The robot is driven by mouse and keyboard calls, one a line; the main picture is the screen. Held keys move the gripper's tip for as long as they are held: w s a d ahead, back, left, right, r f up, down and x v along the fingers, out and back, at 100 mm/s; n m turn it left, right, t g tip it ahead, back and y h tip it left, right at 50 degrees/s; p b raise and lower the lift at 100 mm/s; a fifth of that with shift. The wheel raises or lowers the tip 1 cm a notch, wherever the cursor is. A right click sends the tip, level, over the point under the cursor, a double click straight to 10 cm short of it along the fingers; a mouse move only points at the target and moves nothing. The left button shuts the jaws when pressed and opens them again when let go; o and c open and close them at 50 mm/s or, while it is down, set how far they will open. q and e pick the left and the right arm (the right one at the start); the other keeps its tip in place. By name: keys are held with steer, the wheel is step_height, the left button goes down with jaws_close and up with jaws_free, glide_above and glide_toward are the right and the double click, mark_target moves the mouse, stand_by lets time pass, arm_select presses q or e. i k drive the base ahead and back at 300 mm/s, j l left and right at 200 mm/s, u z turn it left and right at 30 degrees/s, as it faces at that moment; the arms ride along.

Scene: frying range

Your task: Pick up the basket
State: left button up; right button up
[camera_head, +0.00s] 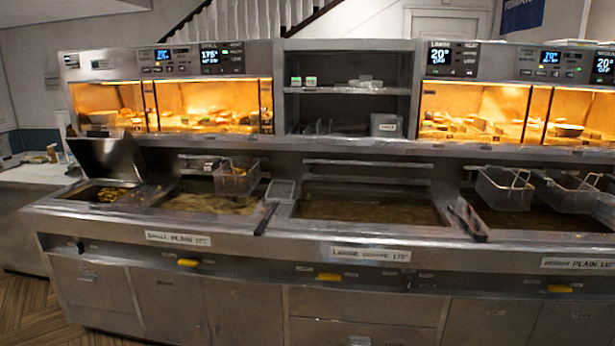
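A wire frying basket (237,180) hangs at the back of the left fryer, above the oil. A second wire basket (503,190) sits at the back of the right fryer. A third basket (568,193) is beside it, near the right edge of the picture. The baskets look empty, but their insides are hard to make out. Neither of my grippers shows in the head view. Which basket the task means cannot be told from this picture.
The steel range has a left oil vat (215,203), a middle vat (370,209) without a basket, and a right vat (540,221). Dark handled tools (266,218) lie between vats. A raised lid (105,158) stands at left. Lit food cabinets (170,107) line the back.

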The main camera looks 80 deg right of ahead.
mark_target(238, 177)
steer(key=z, duration=2.2)
steer(key=i+j+z, duration=0.15)
